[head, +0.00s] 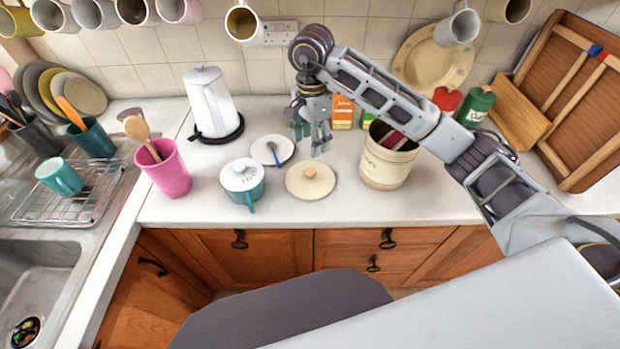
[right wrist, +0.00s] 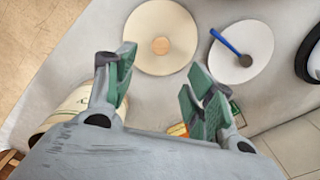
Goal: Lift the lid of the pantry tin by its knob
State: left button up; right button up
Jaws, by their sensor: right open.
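The pantry tin (head: 384,172) is a cream cylinder with lettering, standing open on the counter with things showing inside; part of it shows in the right wrist view (right wrist: 72,104). A round cream lid (head: 296,187) with a wooden knob (head: 310,171) lies flat on the counter to the tin's left. The lid (right wrist: 140,28) and its knob (right wrist: 160,45) also show in the right wrist view. My right gripper (head: 311,142) is open and empty, above the counter behind the lid, apart from the knob. Its spread fingers (right wrist: 160,86) show in the right wrist view. My left gripper is not in view.
A white saucer (head: 284,145) with a blue spoon and a teal lidded pot (head: 243,184) stand left of the lid. A white kettle (head: 212,104) and a pink tumbler (head: 169,178) stand further left. Green and red canisters (head: 475,105) stand behind the tin. Mugs hang above.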

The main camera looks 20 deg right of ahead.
send_over(311, 170)
notch_tip(311, 170, down, 6)
jog(key=shift+s+r, duration=0.1)
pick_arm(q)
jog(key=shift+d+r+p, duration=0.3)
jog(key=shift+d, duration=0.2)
pick_arm(e)
jog(key=shift+f, duration=0.8)
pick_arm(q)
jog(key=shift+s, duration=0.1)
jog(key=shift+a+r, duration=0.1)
pick_arm(e)
jog(key=shift+f, duration=0.15)
jog(key=shift+f, duration=0.2)
jog(key=shift+f+p, duration=0.5)
jog(key=shift+f, duration=0.4)
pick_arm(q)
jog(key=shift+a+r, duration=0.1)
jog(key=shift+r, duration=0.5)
pick_arm(e)
jog(key=shift+f, duration=1.35)
grip_shut()
